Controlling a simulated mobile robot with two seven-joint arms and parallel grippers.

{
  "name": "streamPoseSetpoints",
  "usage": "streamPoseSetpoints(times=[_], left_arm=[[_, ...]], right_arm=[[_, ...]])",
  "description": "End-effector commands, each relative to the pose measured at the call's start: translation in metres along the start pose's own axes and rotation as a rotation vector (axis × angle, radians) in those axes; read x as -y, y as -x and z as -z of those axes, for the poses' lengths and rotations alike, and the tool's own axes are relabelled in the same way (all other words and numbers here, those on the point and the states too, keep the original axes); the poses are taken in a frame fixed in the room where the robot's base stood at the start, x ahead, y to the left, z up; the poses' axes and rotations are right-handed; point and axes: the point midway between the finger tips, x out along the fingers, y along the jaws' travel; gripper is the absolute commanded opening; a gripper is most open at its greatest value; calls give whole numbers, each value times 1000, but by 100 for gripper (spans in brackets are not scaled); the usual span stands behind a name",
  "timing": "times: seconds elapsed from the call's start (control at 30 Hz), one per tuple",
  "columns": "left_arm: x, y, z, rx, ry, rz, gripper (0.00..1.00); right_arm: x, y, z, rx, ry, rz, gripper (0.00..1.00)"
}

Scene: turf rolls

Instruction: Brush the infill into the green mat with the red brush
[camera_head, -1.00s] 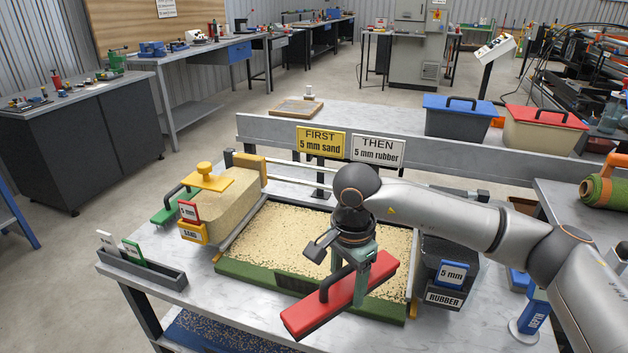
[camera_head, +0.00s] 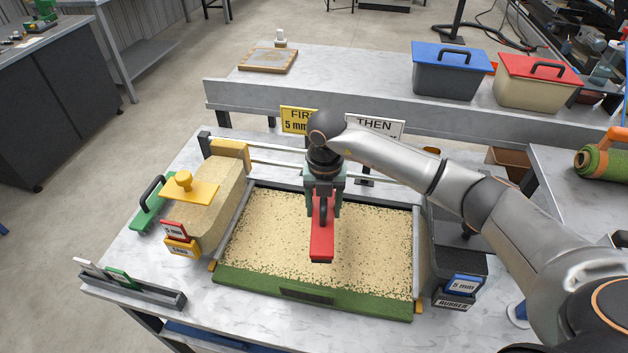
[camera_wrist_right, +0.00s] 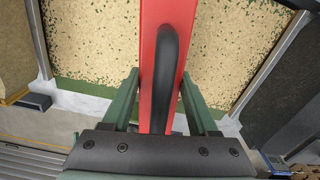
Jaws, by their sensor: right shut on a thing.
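The red brush (camera_head: 321,236) is held over the middle of the green mat (camera_head: 262,289), its long side pointing toward the front edge. My right gripper (camera_head: 323,200) is shut on the brush's black handle. In the right wrist view the green fingers of the gripper (camera_wrist_right: 152,105) stand on either side of the red brush (camera_wrist_right: 150,70) and its dark handle. Pale sandy infill (camera_head: 270,235) covers most of the mat, with green flecks showing through, denser along the edges. Whether the bristles touch the infill is hidden. My left gripper is not in view.
A sand hopper (camera_head: 210,195) with a yellow handle stands left of the mat, and a dark rubber hopper (camera_head: 458,265) stands right. Metal rails flank the mat. Signs (camera_head: 299,121) stand behind. Blue-lidded (camera_head: 455,75) and red-lidded bins (camera_head: 538,82) sit on the back bench.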

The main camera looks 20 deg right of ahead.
Motion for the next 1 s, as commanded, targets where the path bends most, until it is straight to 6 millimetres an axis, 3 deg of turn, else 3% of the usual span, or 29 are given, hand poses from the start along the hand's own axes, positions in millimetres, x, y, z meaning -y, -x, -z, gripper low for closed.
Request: streamPoseSetpoints(times=[0.13, 0.33, 0.8, 1.0], left_arm=[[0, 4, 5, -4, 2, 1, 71], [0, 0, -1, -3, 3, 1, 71], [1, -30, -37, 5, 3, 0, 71], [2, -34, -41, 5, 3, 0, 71]], right_arm=[[2, 0, -1, 1, -130, -2, 4], [3, -9, -1, 1, -165, -2, 4], [3, -64, -1, 1, -162, -1, 4], [3, -72, -2, 1, -161, -2, 4]])
